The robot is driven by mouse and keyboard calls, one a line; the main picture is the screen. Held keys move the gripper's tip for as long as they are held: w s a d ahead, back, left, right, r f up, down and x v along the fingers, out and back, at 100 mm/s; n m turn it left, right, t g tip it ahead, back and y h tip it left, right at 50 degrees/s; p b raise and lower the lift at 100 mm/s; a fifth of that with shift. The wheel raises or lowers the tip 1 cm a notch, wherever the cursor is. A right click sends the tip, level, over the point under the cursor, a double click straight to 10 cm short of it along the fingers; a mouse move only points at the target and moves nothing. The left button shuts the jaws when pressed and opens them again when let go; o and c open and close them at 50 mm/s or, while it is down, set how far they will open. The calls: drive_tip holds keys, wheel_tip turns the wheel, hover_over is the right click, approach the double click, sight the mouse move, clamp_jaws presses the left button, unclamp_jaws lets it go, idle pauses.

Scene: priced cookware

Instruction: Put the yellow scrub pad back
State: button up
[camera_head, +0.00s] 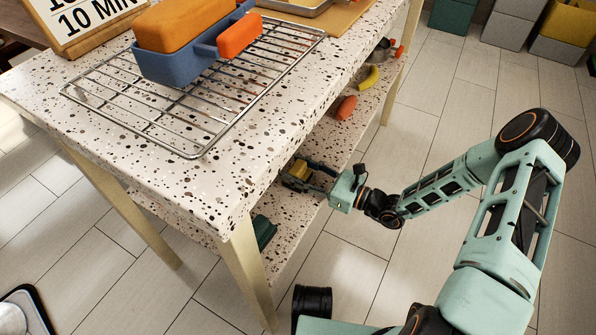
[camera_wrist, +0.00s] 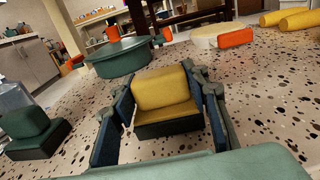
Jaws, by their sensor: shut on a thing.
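The yellow scrub pad (camera_wrist: 163,88), a yellow block on a dark base, sits between the two fingers of my gripper (camera_wrist: 164,100) in the wrist view. My gripper is shut on it. In the head view the pad (camera_head: 299,170) and my gripper (camera_head: 310,177) are at the lower terrazzo shelf (camera_head: 205,216), beneath the overhanging counter top. The pad looks roughly upright. I cannot tell whether its base touches the shelf.
A green pad on a dark base (camera_wrist: 36,132) stands to the left on the shelf. Behind are a green pot (camera_wrist: 118,58), an orange item (camera_wrist: 236,38) and yellow items (camera_wrist: 300,20). Speckled shelf lies clear to the right. The counter edge (camera_head: 285,135) overhangs my gripper.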

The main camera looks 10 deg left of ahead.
drive_tip(key=o, duration=1.2)
drive_tip(key=shift+f, duration=0.1)
drive_tip(key=shift+c, duration=0.2)
drive_tip(key=p+v, duration=0.3)
drive_tip(key=v, duration=0.9)
